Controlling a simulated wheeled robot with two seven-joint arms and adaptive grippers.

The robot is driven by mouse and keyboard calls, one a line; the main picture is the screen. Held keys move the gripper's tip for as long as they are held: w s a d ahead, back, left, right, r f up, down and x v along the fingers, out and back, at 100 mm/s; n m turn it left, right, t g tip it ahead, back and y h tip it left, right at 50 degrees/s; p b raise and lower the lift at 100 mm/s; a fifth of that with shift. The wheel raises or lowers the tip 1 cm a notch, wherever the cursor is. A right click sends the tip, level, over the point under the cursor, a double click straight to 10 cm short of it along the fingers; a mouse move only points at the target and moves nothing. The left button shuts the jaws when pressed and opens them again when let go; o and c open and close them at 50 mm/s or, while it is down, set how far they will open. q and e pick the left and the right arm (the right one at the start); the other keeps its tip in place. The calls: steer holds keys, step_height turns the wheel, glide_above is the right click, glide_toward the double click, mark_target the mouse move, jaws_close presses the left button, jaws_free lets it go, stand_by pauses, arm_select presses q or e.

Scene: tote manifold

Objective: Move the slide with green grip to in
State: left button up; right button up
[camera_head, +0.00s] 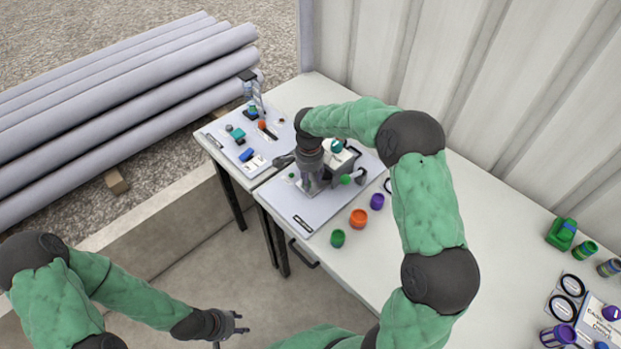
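A small green grip (346,180) shows at the right side of the metal unit on the nearer grey board (309,206). It may belong to the slide; the slide's body and its position are too small and covered to tell. My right gripper (312,178) points down over this unit and hides much of it. Its fingertips are not clear, so I cannot tell whether it is open or touches anything. A teal round part (337,146) sits on the unit behind it. My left gripper (239,323) is low in the picture, away from the table, empty, with its fingers apart.
A second board (222,150) at the left end carries small blue and teal parts and an upright fixture. Orange (358,218), purple (377,201) and green (338,238) cups stand right of the nearer board. Other containers are at far right. A corrugated wall closes the back.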

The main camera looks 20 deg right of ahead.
step_height(320, 180, up, 12)
steer(key=shift+f, duration=0.15)
steer(key=shift+d, duration=0.1)
stand_by(0.6)
